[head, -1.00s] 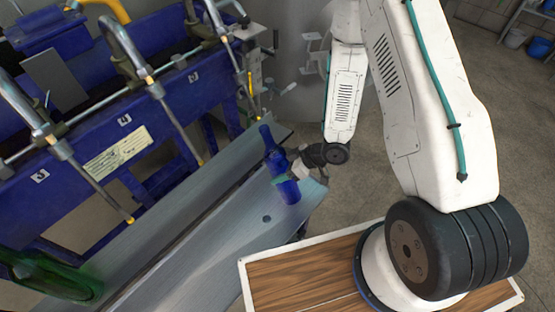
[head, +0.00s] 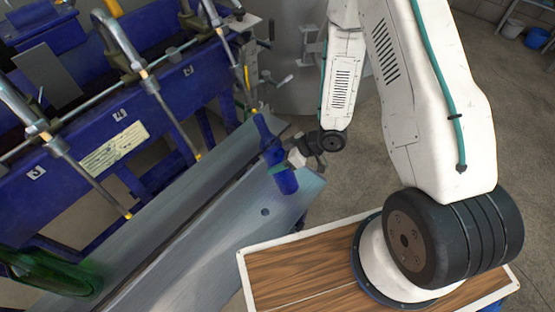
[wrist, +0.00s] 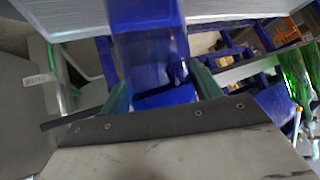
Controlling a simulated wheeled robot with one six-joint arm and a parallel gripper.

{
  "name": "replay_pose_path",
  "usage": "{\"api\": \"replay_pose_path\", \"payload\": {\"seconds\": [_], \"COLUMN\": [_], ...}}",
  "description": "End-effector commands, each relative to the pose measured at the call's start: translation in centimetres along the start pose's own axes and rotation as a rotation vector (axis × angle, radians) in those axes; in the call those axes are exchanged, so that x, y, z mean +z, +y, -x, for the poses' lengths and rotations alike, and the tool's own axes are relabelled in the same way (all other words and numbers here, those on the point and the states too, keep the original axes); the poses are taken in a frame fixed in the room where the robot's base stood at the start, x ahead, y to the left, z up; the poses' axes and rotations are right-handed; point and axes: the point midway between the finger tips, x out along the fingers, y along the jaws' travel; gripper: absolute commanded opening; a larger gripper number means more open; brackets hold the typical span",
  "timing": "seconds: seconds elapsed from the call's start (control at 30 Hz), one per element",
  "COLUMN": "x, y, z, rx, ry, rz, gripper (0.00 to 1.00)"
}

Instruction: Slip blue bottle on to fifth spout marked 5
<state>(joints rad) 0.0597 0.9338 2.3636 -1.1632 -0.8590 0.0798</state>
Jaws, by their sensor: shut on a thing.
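The blue bottle (head: 273,155) is held neck up, tilted to the left, above the grey metal trough at its far end. My gripper (head: 300,157) is shut on its side from the right. In the wrist view the bottle (wrist: 147,50) fills the space between the green fingers of my gripper (wrist: 162,88). The spout beyond the plate marked 5 (head: 187,72) is the rightmost in view; its yellow tip (head: 253,108) appears right by the bottle's mouth. I cannot tell whether the tip is inside the neck or only in line with it.
Plates 4 (head: 118,114) and 3 (head: 36,173) and their slanting spouts are to the left on the blue filler frame. A green bottle (head: 50,275) lies at lower left. The metal trough (head: 215,225) runs below. A wood-topped surface (head: 295,275) is at front.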

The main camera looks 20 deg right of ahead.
Motion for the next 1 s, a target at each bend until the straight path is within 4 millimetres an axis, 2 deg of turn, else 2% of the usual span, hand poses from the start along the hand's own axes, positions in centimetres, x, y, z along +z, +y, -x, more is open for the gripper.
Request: {"api": "replay_pose_path", "payload": {"seconds": [0.8,1.0], "x": [-0.05,-0.73], "y": [-0.01,0.04], "z": [-0.03,0.24], "rx": [0.0,0.001], "ry": [0.001,0.001], "rz": [0.0,0.002], "gripper": [0.26,0.26]}}
